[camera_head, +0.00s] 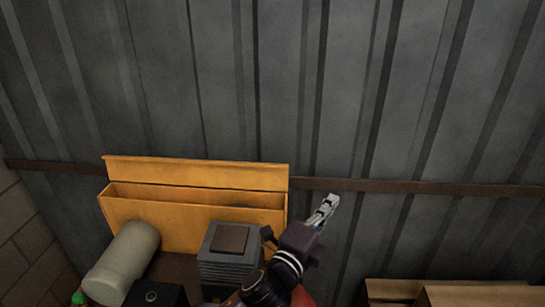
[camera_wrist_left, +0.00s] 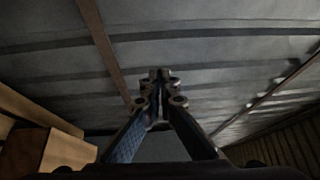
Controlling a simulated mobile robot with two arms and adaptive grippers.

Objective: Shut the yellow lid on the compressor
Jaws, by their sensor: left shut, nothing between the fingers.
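The yellow lid (camera_head: 195,173) stands raised along the back edge of the open yellow box (camera_head: 150,215) against the wall. The box's inside shows as a dark gap below the lid. My left gripper (camera_head: 328,205) is just right of the box, apart from the lid, with its fingers shut and empty, pointing up and to the right. Its closed fingertips (camera_wrist_left: 159,76) also show in the left wrist view, with nothing between them. My right gripper is not in view.
A pale cylindrical tank (camera_head: 122,262) and a finned grey block (camera_head: 230,255) stand before the box. Wooden crates (camera_head: 480,296) are at the lower right. The corrugated wall (camera_head: 400,90) with a brown rail (camera_head: 430,188) closes off the back. A tan block (camera_wrist_left: 50,150) shows at the wrist view's lower left.

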